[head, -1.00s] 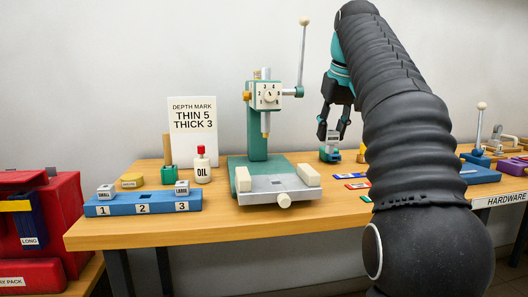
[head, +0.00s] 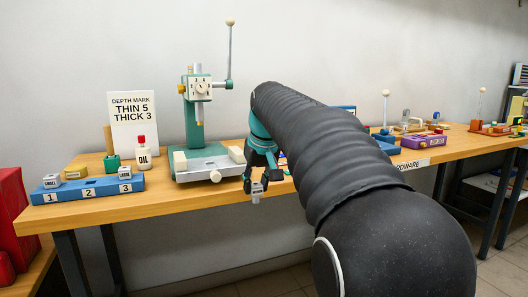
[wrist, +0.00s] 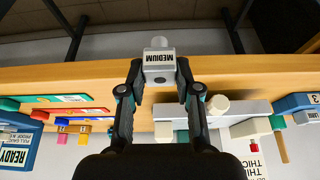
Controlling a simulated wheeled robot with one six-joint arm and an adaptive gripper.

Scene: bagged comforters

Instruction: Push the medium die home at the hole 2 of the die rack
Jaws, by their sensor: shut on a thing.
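The medium die (head: 257,194) is a small grey block with a MEDIUM label, also seen in the wrist view (wrist: 159,68). My gripper (head: 258,184) is shut on it, with one finger on each side. It holds the die in front of the table's front edge, right of the die rack. The blue die rack (head: 101,193) lies at the table's left end, with holes numbered 1, 2 and 3. The small die (head: 52,181) stands at hole 1 and the large die (head: 125,173) at hole 3. No die stands at hole 2.
A green press (head: 193,122) with a grey bed stands between the rack and my gripper. The table's front edge (head: 160,207) is near my gripper.

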